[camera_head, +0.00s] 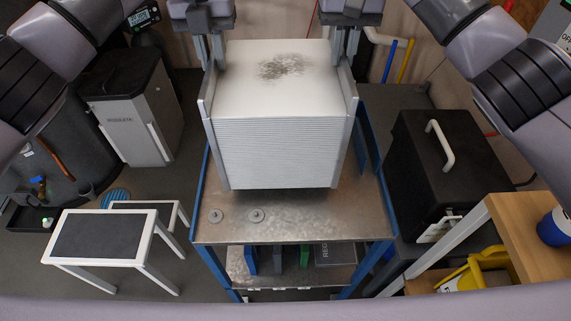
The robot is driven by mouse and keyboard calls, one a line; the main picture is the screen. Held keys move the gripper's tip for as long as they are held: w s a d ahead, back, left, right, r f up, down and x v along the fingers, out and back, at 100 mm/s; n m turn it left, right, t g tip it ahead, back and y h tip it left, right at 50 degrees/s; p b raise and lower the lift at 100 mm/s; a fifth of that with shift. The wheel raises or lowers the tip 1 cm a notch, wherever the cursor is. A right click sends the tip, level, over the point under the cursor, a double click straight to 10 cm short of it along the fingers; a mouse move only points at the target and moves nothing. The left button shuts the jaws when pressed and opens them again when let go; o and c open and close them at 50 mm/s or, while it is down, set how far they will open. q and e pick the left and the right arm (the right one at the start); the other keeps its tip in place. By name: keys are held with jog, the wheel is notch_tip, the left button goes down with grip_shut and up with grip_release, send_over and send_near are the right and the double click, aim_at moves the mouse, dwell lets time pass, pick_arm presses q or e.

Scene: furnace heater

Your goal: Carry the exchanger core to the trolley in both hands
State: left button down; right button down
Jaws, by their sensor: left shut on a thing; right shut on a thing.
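The exchanger core (272,152) is a pale, finned metal block with a dark sooty patch on its top and a side plate at each end. My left gripper (212,62) is shut on its left side plate near the upper far end. My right gripper (347,52) is shut on the right side plate in the same way. The core is level, over the trolley (310,222), which has a blue frame and a worn metal top. I cannot tell whether the core's underside touches the trolley top. The core hides the middle and back of that top.
Two small round metal pieces (236,215) lie on the trolley top's front left. A lower shelf holds several boxes. A white-framed step stool (98,237) stands left, a black case (445,165) with a pale handle right.

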aim_at(218, 75)
pick_arm(q)
jog(key=shift+r, duration=0.45)
pick_arm(e)
jog(key=shift+d+r, duration=0.4)
jog(key=shift+d, duration=0.05)
pick_arm(q)
jog(key=shift+f, duration=0.3)
pick_arm(e)
jog(key=shift+f, duration=0.25)
